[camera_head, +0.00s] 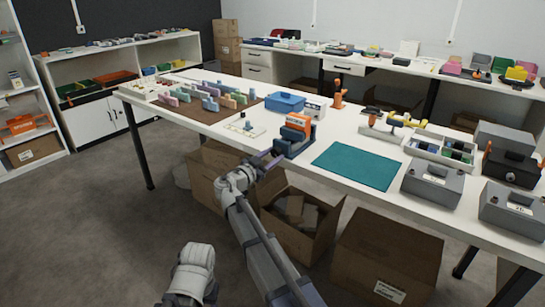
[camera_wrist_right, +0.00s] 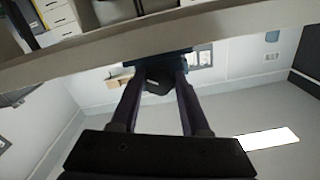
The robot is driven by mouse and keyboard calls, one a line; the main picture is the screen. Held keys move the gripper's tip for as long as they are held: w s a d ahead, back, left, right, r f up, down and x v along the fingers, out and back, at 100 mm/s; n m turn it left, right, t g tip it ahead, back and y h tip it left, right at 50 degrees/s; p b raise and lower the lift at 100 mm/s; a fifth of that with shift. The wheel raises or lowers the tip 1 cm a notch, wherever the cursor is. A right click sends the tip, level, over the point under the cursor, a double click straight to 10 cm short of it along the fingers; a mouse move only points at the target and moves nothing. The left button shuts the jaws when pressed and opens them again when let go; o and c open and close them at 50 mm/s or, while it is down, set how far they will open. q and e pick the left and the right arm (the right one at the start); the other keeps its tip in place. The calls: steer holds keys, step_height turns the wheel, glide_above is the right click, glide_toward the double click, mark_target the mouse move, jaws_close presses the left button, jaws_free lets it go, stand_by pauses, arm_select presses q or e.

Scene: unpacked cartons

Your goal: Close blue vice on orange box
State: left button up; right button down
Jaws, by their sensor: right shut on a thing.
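The blue vice (camera_head: 291,148) stands at the front edge of the white table, near its middle. The orange box (camera_head: 298,122) sits upright in the top of the vice; I cannot tell whether the jaws touch it. My right gripper (camera_head: 267,158) is at the vice's front, just off the table edge. In the right wrist view, my right gripper (camera_wrist_right: 163,78) is shut on a dark part at the front of the blue vice (camera_wrist_right: 160,54), apparently its handle. The orange box is not clear in that view. My left gripper is not in view.
A teal mat (camera_head: 357,166) lies right of the vice, and a white sheet (camera_head: 245,128) lies left. A blue container (camera_head: 285,102) is behind. Grey boxes (camera_head: 432,181) stand at the right. Open cartons (camera_head: 300,240) are on the floor below the table.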

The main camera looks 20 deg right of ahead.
steer(key=shift+f+m, duration=0.1)
steer(key=shift+m, duration=0.6)
steer(key=shift+c, duration=1.9)
jaws_free()
steer(key=v, duration=0.7)
steer(key=shift+s+a, duration=0.25)
steer(key=shift+a, duration=0.1)
